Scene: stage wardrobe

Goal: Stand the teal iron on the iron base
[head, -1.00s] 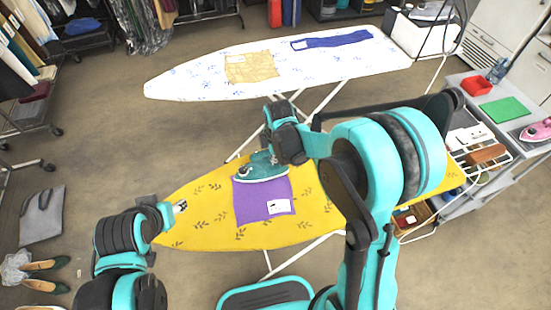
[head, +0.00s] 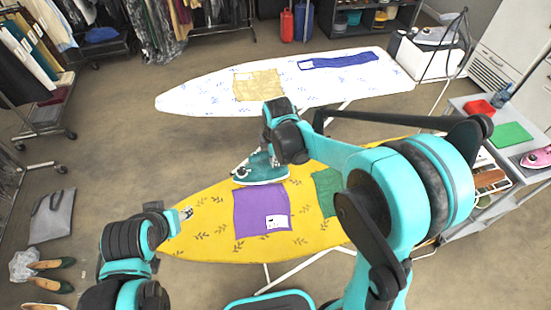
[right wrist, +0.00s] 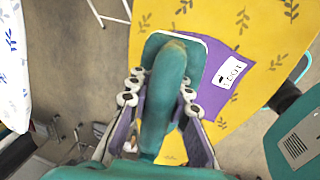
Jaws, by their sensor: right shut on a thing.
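The teal iron (head: 262,169) is at the far edge of the purple cloth (head: 261,212) on the yellow ironing board (head: 205,195). My right gripper is shut on its handle, seen from above in the right wrist view (right wrist: 160,95). There the teal iron (right wrist: 168,60) overlaps the purple cloth and yellow cover; I cannot tell whether its sole touches them. My left gripper (head: 185,213) is over the board's left end, apart from the iron and too small to read. I cannot pick out the iron base for certain; my right arm hides part of the board's right end.
A green cloth (head: 326,190) lies right of the purple one. A white ironing board (head: 205,97) stands behind. At right, a grey table (head: 465,103) carries a green mat (head: 511,134) and a pink iron (head: 537,157). A white wire rack (head: 492,196) shows beside my right arm.

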